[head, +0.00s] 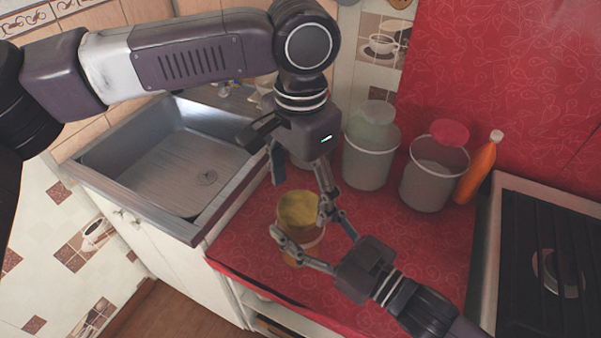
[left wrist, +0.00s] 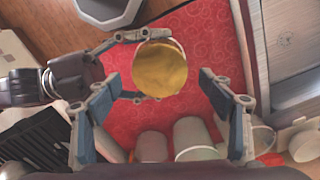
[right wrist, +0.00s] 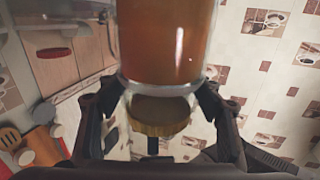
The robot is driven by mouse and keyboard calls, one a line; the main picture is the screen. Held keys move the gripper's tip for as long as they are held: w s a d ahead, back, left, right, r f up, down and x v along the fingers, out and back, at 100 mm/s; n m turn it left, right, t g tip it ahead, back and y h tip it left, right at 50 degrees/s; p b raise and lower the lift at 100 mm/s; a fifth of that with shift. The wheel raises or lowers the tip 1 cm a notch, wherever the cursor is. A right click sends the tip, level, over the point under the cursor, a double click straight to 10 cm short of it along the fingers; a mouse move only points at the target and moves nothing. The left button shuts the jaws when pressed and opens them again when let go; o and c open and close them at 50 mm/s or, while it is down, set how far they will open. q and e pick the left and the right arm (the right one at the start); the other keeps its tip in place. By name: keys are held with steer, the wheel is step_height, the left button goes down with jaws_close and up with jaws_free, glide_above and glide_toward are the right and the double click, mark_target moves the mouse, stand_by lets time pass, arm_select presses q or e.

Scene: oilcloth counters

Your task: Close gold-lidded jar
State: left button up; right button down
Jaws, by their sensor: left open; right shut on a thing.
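The lid shows as a round gold disc in the left wrist view (left wrist: 160,68). In the right wrist view, a clear band lies between the amber body (right wrist: 165,45) and the lid (right wrist: 160,118); I cannot tell whether the lid is seated. My right gripper (head: 300,222) is shut on the jar, one finger on each side. My left gripper (head: 298,178) is open and empty above the jar, its fingers apart and pointing down towards it.
A sink (head: 170,160) lies to the left and a stove (head: 545,260) to the right. Behind the jar stand a green-lidded canister (head: 367,165), a red-lidded canister (head: 430,185) and an orange bottle (head: 477,172). The red counter (head: 420,245) is bare right of the jar.

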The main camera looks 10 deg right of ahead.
arm_select(q)
steer(key=shift+f, duration=1.2)
steer(key=shift+c, duration=0.7)
steer(key=c, duration=1.2)
steer(key=o, duration=1.4)
step_height(320, 180, up, 12)
steer(key=shift+w, duration=0.15)
